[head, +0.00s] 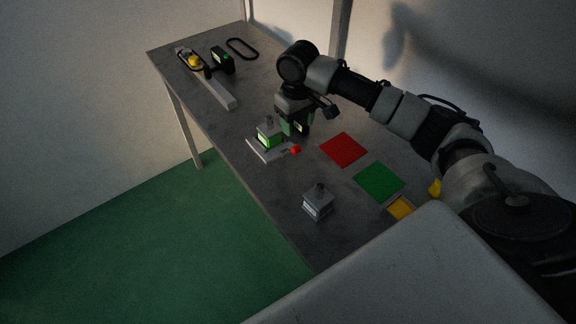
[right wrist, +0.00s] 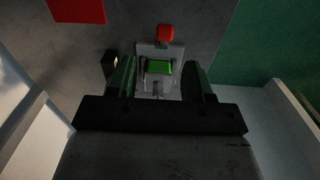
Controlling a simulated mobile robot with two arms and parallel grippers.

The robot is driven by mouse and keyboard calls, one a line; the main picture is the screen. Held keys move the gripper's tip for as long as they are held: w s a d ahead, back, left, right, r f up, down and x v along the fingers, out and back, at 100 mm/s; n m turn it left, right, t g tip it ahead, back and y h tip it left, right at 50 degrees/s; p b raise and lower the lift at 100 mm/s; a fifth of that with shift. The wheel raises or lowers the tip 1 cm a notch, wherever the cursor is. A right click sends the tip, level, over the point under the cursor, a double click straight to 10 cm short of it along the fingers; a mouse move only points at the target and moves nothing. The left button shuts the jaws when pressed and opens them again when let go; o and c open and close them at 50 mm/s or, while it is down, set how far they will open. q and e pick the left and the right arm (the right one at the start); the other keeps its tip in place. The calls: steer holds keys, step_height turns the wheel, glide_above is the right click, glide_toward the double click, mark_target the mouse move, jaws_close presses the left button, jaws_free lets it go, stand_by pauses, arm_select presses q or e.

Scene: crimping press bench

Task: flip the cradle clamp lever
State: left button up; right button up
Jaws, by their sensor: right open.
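The cradle (head: 262,151) is a light grey base on the bench, with a block with a bright green face (head: 266,139) on it. The clamp lever's red knob (head: 296,149) sticks out at the cradle's right end. In the right wrist view the knob (right wrist: 165,33) is beyond the cradle (right wrist: 146,49) and the green face (right wrist: 158,68). My right gripper (head: 294,122) is open, close behind the cradle in the head view. In the wrist view its fingers (right wrist: 160,72) appear on either side of the block; I cannot tell the height gap. My left gripper is not in view.
A grey block with a stub (head: 318,203) stands near the bench's front edge. Red (head: 343,149), green (head: 379,182) and yellow (head: 400,208) squares lie to the right. A long grey bar (head: 218,92) and a black ring (head: 242,48) are at the far end.

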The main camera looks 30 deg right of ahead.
mark_target(296, 147)
steer(key=shift+s+a+f, duration=0.15)
steer(key=shift+s+a, duration=0.05)
steer(key=shift+s, duration=0.15)
step_height(296, 147, down, 3)
steer(key=shift+r+p, duration=0.2)
steer(key=shift+p, duration=0.25)
step_height(296, 147, down, 8)
steer(key=shift+f+p, duration=0.1)
steer(key=shift+p, duration=0.55)
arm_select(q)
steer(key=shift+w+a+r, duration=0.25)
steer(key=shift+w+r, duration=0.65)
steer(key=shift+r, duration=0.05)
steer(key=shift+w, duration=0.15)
arm_select(e)
jaws_close()
